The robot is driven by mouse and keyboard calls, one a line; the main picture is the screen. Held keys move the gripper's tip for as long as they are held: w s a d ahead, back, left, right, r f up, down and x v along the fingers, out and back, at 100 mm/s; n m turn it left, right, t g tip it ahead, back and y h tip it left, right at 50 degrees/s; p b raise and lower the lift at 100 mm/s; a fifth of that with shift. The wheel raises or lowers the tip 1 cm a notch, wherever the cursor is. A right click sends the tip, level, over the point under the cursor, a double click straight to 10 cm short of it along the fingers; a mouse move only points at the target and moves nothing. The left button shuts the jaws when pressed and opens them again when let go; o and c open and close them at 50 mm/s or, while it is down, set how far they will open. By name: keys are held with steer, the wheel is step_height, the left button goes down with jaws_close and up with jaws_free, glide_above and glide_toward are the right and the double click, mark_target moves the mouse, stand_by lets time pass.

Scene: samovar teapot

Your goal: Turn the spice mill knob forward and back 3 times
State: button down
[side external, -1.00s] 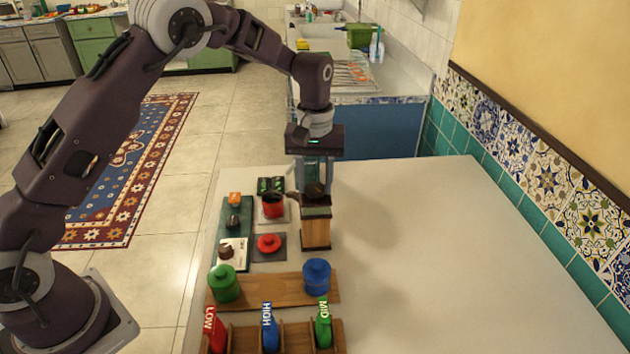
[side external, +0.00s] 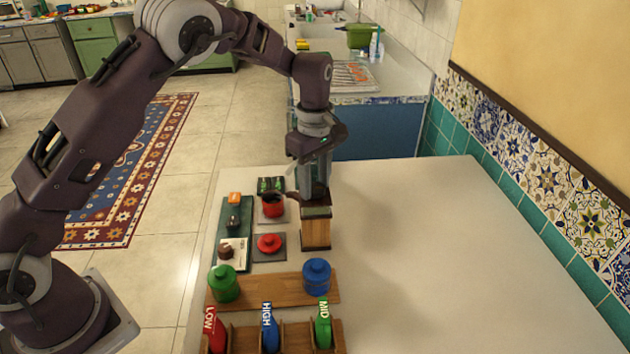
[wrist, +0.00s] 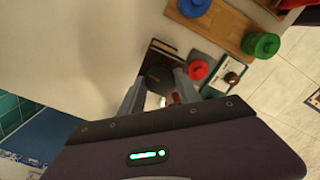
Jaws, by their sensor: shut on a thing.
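The spice mill (side external: 316,232) is a wooden box with a dark top, standing upright on the pale table. Its dark knob (wrist: 158,76) sits between my fingertips in the wrist view. My gripper (side external: 314,186) points straight down over the mill and is shut on the knob. The fingers partly hide the knob in the side view. In the wrist view, my gripper (wrist: 158,88) has one finger on each side of the knob.
A wooden board with a green jar (side external: 223,284) and a blue jar (side external: 317,276) lies nearer. The table's right side is clear.

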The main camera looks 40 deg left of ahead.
mark_target(315, 188)
steer(key=shift+n, duration=0.6)
steer(key=c, duration=0.9)
jaws_free()
steer(key=shift+o, duration=0.2)
step_height(315, 188, up, 7)
steer(key=shift+r, duration=0.1)
